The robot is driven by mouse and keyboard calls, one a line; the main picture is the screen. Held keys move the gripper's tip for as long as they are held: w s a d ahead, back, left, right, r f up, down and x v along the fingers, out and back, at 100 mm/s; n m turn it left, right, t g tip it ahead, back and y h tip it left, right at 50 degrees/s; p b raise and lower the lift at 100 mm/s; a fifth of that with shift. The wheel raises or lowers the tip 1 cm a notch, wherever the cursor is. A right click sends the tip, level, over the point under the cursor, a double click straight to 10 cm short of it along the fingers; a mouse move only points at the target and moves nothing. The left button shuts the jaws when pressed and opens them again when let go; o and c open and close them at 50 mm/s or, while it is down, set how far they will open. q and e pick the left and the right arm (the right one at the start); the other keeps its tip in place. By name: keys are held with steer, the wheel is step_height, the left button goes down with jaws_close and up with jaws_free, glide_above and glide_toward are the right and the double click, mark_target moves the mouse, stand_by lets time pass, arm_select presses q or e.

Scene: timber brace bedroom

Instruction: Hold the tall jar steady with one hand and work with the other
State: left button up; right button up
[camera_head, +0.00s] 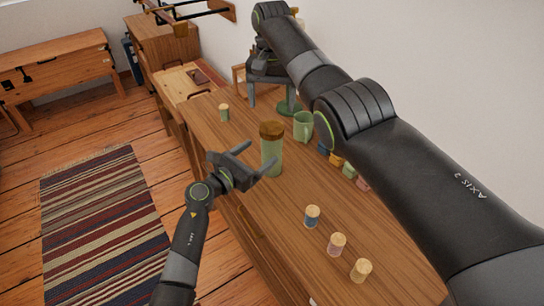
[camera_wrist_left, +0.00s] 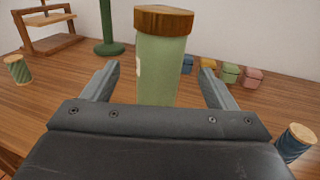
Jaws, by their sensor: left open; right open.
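The tall jar (camera_head: 272,158), pale green with a brown wooden lid, stands upright on the wooden bench. My left gripper (camera_head: 258,159) is open beside it on the near side, with its fingers pointing at the jar. In the left wrist view the jar (camera_wrist_left: 163,72) shows upright between the two open fingers (camera_wrist_left: 160,72); I cannot tell whether either finger touches it. My right gripper (camera_head: 274,92) is open and appears empty, farther back near a dark green stand, and my right arm partly hides that area.
Several small lidded pots (camera_wrist_left: 230,73) line the wall, partly behind my right arm. The bench between is clear.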

mark_target(272, 127)
arm_select(q)
steer(key=x, duration=0.8)
steer(key=shift+w+d, duration=0.3)
steer(key=shift+c, duration=0.4)
jaws_close()
arm_select(e)
steer(key=shift+f, duration=4.05)
